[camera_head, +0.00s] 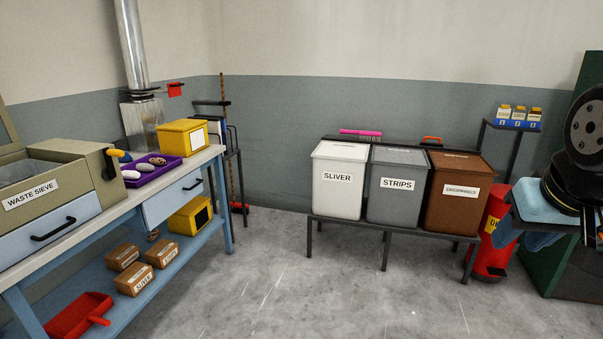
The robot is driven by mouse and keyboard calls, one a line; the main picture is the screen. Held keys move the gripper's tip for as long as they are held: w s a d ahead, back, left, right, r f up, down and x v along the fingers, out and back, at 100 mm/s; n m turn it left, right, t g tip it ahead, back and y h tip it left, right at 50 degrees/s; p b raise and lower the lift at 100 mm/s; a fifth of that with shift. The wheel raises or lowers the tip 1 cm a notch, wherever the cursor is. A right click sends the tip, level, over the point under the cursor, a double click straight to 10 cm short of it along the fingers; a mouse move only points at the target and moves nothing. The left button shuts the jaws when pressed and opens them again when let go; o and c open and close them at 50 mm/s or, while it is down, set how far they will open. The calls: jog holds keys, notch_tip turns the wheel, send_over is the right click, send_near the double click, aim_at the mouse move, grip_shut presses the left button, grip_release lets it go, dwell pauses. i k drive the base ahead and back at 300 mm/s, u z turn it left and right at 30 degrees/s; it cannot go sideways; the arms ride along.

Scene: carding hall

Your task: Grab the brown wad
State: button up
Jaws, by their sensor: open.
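A brown speckled wad (158,161) lies in a purple tray (171,175) on the bench at the left. It is at the tray's far right end. Two paler wads lie in the same tray, a greyish one (146,168) in the middle and a whitish one (131,174) at the near end. A small brown lump (153,236) shows partly on the bench's lower shelf.
The waste sieve (60,190) stands left of the tray and a yellow box (184,138) behind it. Bins marked sliver (337,200), strips (396,205) and droppings (456,210) stand on a rack. The floor between is clear. Black parts, probably my arm, fill the right edge.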

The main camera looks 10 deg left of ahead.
aim_at(156, 161)
jog(key=u, duration=0.35)
jog(key=i, duration=0.8)
jog(key=u, duration=1.05)
jog(key=i, duration=0.75)
jog(key=u, duration=0.35)
jog(key=k, duration=0.85)
jog(key=u, duration=0.25)
jog(key=i, duration=0.85)
jog(key=z, duration=0.15)
